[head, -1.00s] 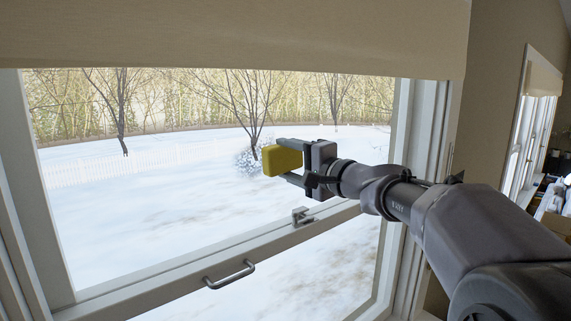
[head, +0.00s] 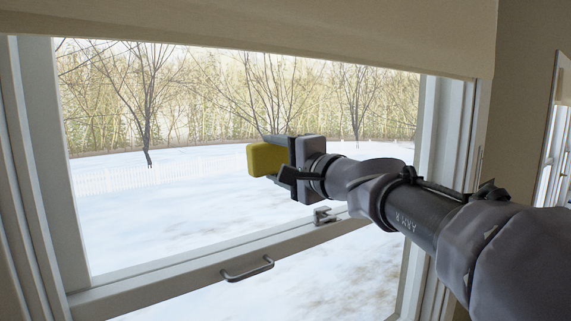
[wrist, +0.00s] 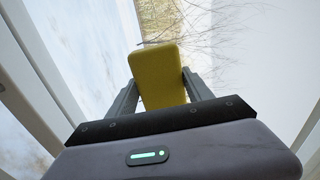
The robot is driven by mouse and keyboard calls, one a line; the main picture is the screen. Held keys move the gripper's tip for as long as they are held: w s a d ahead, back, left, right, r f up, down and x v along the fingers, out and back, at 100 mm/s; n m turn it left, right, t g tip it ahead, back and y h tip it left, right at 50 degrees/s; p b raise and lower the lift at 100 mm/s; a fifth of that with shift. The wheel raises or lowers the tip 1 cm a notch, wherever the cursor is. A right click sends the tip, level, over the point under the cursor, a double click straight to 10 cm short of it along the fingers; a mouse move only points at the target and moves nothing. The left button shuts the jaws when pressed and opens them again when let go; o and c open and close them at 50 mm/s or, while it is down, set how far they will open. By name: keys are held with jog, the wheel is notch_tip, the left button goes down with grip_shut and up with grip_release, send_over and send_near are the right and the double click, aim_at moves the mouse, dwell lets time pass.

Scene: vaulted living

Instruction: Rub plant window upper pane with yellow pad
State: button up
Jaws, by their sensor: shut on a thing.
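The yellow pad (head: 268,159) is held between the fingers of my gripper (head: 281,161), in front of the upper pane (head: 190,210) of the window. In the wrist view the pad (wrist: 158,76) stands out past both fingers of my gripper (wrist: 160,92). The gripper is shut on the pad. The upper pane looks out on snow and bare trees. I cannot tell whether the pad touches the glass.
A beige blind (head: 300,32) hangs across the top of the window. Below the pad, the middle rail carries a latch (head: 324,215) and a metal handle (head: 247,268). The window frame's left side (head: 55,170) stands left of the pane.

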aim_at(262, 147)
jog(key=s+a, duration=0.1)
jog(key=a+b, duration=0.1)
jog(key=shift+s+a+f, duration=0.1)
jog(key=shift+s+a, duration=0.2)
jog(key=shift+s, duration=0.1)
notch_tip(262, 147, up, 3)
jog(key=shift+r+p, duration=0.1)
jog(key=shift+p, duration=1.15)
jog(key=d, duration=0.1)
jog(key=w+d, duration=0.2)
jog(key=shift+w+d+f+b, duration=0.2)
jog(key=shift+d+f+b, duration=0.05)
jog(key=shift+b, duration=0.05)
jog(key=shift+w+d, duration=2.15)
jog(key=shift+d, duration=1.1)
jog(key=shift+s+a+b, duration=0.75)
jog(key=shift+s+a, duration=0.4)
jog(key=shift+a, duration=0.55)
jog(key=shift+s+a+b, duration=0.7)
jog(key=shift+s+a, duration=0.4)
jog(key=shift+a, duration=0.55)
jog(key=shift+s+a+b, duration=0.75)
jog(key=shift+s+a, duration=0.4)
jog(key=shift+a, duration=0.55)
jog(key=shift+w+d, duration=0.1)
